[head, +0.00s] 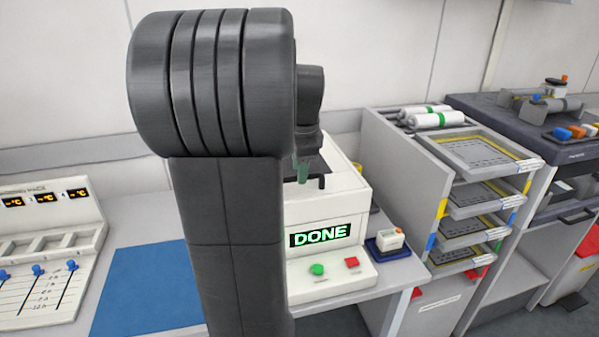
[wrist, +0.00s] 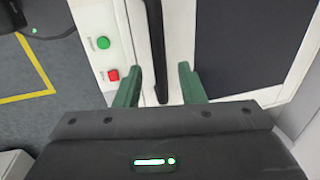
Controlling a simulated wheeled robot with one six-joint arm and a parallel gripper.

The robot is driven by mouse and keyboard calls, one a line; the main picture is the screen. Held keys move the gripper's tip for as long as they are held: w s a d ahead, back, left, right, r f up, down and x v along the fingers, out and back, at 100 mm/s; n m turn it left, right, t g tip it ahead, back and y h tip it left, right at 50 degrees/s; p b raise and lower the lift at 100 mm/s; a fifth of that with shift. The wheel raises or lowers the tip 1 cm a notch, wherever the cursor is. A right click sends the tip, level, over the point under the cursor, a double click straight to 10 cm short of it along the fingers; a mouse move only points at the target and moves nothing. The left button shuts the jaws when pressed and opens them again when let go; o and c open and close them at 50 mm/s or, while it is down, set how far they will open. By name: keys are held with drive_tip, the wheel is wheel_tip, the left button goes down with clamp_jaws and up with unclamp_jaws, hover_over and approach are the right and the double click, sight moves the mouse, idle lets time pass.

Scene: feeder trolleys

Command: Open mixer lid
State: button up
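The mixer is a white box (head: 345,205) with a lit DONE display (head: 320,234), partly hidden behind my arm. Its lid has a dark panel (wrist: 240,45) and looks down on the box. A black bar handle (wrist: 156,40) runs along the lid's edge; part of it shows in the head view (head: 318,182). My gripper (wrist: 159,67) has green fingers, one on each side of the handle, with gaps visible between them and the bar. It is open. In the head view my gripper (head: 303,170) is at the handle, mostly hidden by my arm.
A green button (head: 317,269) and a red button (head: 351,262) sit on the mixer's front. A blue mat (head: 150,290) and a temperature panel (head: 45,240) lie to the left. A small boxed device (head: 390,240) and a tray rack (head: 395,180) stand to the right.

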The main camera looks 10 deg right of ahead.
drive_tip(key=shift+w+f, duration=0.1)
drive_tip(key=shift+f, duration=0.55)
clamp_jaws()
drive_tip(key=shift+r, duration=0.15)
